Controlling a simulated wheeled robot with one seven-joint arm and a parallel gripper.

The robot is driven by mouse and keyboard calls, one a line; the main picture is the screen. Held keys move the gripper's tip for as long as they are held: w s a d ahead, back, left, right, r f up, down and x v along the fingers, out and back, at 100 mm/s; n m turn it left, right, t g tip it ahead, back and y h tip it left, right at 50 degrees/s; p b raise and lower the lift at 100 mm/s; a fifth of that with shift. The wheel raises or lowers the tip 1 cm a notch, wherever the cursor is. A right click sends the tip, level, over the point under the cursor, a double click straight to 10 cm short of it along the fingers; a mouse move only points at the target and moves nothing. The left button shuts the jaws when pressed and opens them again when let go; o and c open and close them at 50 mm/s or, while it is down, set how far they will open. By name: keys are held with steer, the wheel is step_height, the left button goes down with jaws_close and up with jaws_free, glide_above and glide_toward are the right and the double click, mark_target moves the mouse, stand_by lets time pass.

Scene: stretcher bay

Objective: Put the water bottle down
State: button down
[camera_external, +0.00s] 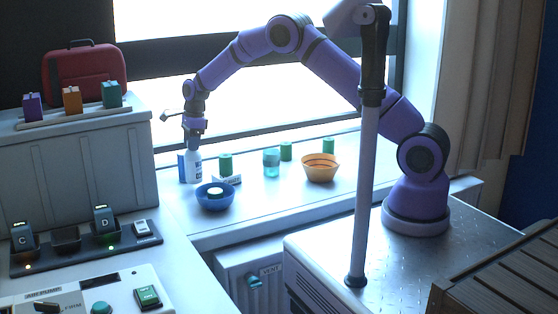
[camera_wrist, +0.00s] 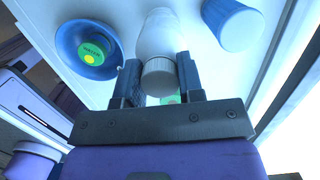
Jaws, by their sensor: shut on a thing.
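The water bottle (camera_external: 195,168) is white, upright, at the left end of the window sill. My gripper (camera_external: 194,134) is above it, pointing down, its jaws shut on the bottle's top. In the wrist view the white bottle (camera_wrist: 158,35) and its ribbed cap show between the two fingers of my gripper (camera_wrist: 159,78). The bottle's base is at or very near the sill (camera_external: 250,213); I cannot tell whether it touches.
A blue cup (camera_wrist: 233,25) stands close beside the bottle. A blue bowl (camera_external: 215,201) with something inside is just in front. A green can (camera_external: 225,164) and white label (camera_external: 228,180) are near. A teal cup (camera_external: 271,163) and orange bowl (camera_external: 320,172) stand further right.

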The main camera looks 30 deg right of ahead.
steer(key=shift+f, duration=1.75)
steer(key=c, duration=0.8)
jaws_free()
steer(key=shift+f, duration=0.15)
steer(key=shift+o, duration=0.2)
step_height(320, 180, up, 12)
glide_above(192, 153)
steer(key=w+d, duration=0.2)
steer(key=d, duration=0.1)
steer(key=shift+a, duration=0.25)
